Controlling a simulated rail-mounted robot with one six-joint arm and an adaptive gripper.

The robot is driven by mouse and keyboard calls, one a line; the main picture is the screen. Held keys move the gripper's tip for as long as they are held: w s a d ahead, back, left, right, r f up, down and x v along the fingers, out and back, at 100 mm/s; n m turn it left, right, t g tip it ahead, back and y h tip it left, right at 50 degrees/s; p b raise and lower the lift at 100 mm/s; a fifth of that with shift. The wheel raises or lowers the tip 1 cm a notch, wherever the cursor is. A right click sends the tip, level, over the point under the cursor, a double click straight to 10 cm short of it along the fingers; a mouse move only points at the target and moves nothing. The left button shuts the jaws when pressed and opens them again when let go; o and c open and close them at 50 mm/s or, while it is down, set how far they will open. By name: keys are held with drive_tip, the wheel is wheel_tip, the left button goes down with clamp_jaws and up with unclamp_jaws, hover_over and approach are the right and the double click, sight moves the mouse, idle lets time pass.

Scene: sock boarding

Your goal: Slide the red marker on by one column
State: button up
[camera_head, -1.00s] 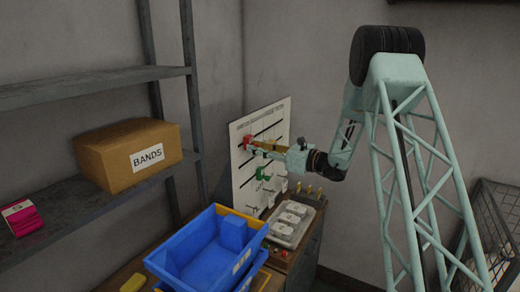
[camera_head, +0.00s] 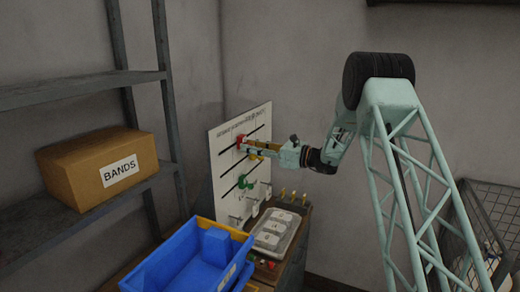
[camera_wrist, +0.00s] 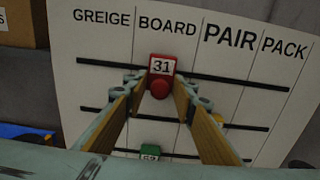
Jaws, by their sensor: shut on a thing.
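The red marker (camera_head: 240,140), labelled 31, sits on the top black rail of the white board (camera_head: 222,165). In the wrist view the red marker (camera_wrist: 162,65) is below the BOARD heading. My gripper (camera_head: 245,148) reaches the board from the right. In the wrist view my gripper (camera_wrist: 158,85) has one finger on each side of the marker's round red knob, shut on it. The fingers hide parts of the lower rails.
A green marker (camera_wrist: 150,152) is on a lower rail, and a yellow marker (camera_wrist: 218,118) is partly behind the right finger. Below the board are a blue bin (camera_head: 180,262) and a tray (camera_head: 275,228). A BANDS box (camera_head: 75,185) is on the left shelf.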

idle(0.3)
drive_tip(key=o, duration=0.8)
drive_tip(key=shift+d, duration=0.15)
drive_tip(key=v, duration=1.1)
drive_tip(key=shift+s+d, duration=0.2)
drive_tip(key=shift+d, duration=0.15)
drive_tip(key=shift+a+r, duration=0.1)
drive_tip(key=shift+r, duration=0.05)
